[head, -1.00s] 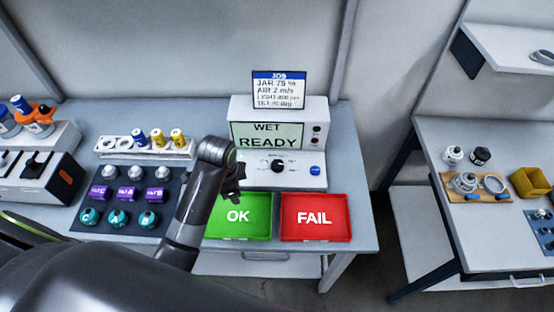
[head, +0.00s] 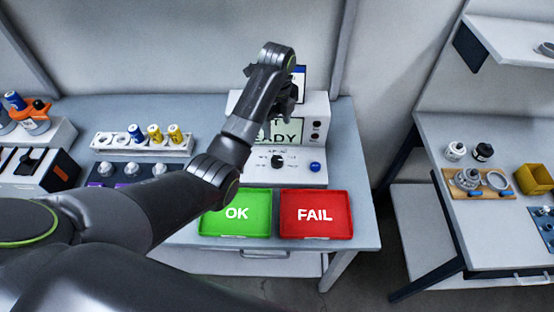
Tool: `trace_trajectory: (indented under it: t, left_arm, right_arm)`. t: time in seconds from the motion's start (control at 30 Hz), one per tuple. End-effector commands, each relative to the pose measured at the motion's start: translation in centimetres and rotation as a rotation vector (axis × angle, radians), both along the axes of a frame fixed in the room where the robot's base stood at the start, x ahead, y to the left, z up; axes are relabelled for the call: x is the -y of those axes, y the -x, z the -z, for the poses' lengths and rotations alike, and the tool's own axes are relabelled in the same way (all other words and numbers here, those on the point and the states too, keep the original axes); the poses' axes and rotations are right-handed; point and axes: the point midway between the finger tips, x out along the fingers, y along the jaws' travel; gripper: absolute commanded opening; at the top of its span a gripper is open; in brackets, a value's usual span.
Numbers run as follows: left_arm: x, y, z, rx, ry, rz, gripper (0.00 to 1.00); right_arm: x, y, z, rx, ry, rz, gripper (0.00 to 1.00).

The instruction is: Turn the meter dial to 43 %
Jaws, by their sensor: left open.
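The meter (head: 316,107) is a light grey box at the back of the table, with a screen partly hidden by my left arm. The visible screen letters end in "DY". Its dial (head: 277,161) is a small black knob on the sloped front panel, left of a blue button (head: 315,166). The dial's scale is too small to read. My left gripper (head: 287,103) is open, in front of the meter's upper part, above the dial and apart from it. My right gripper is not in view.
A green OK tray (head: 236,232) and a red FAIL tray (head: 316,232) lie in front of the meter. A white rack (head: 112,152) with blue and yellow caps stands to the left. The job card (head: 300,78) behind the meter is mostly hidden by my arm. A second table stands at right.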

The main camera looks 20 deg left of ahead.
Motion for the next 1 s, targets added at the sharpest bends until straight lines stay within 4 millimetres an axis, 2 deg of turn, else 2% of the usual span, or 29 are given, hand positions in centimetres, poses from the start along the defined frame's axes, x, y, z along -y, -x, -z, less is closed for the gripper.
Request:
trace_trajectory:
  t: [0.03,0.3,0.37,0.7,0.83,1.0]
  left_arm:
    - [0.0,0.0,1.3,0.0,0.0,-0.001,0.58]
    - [0.0,0.0,4.3,0.001,0.0,-0.002,0.58]
    - [0.0,0.1,5.1,-0.004,0.0,-0.002,0.58]
    - [0.0,0.1,12.0,-0.003,0.0,-0.002,0.58]
    - [0.0,0.1,13.7,-0.001,0.0,-0.002,0.58]
    - [0.0,0.1,14.9,0.0,-0.001,-0.002,0.58]
  right_arm:
    - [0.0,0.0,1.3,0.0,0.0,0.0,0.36]
    - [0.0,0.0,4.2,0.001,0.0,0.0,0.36]
    - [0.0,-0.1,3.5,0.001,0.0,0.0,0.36]
    - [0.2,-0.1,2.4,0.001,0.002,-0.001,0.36]
    - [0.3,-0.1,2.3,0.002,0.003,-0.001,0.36]
    - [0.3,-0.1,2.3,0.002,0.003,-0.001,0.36]
